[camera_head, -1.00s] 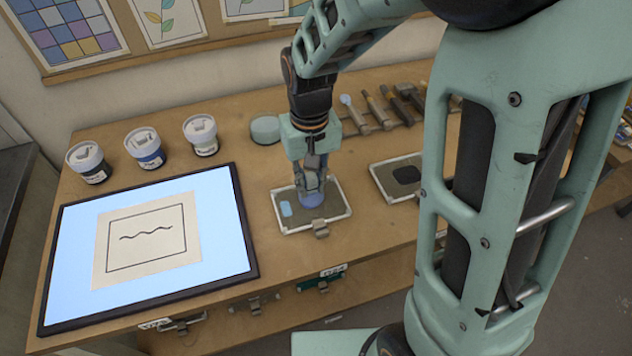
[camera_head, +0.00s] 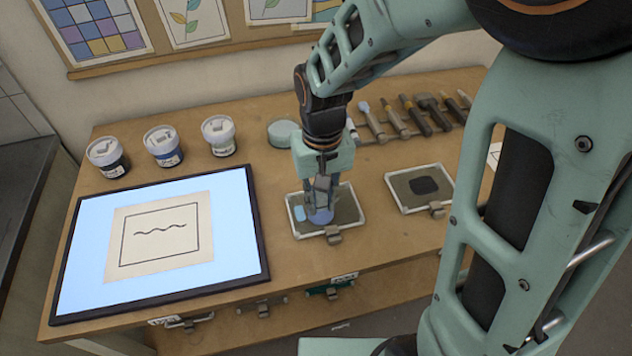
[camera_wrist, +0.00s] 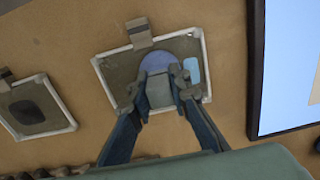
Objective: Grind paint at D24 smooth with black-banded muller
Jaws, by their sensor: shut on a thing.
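My gripper (camera_head: 320,208) is shut on a muller with a blue-violet round base (camera_head: 320,217). The base rests on the left framed slab (camera_head: 346,207), near its front edge. In the wrist view, my gripper (camera_wrist: 163,92) closes around a grey block-like handle (camera_wrist: 160,90), with the muller's base (camera_wrist: 158,60) beyond it. No black band can be made out; the fingers hide part of the muller. A light blue paint patch (camera_head: 300,213) lies on the slab left of the base; it also shows in the wrist view (camera_wrist: 193,70).
A second framed slab with a dark patch (camera_head: 424,186) lies to the right. A lit panel with a drawing (camera_head: 240,255) is at the left. Lidded jars (camera_head: 163,146) stand behind it. A round pale green thing (camera_head: 283,132) and several tools (camera_head: 395,120) lie at the back.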

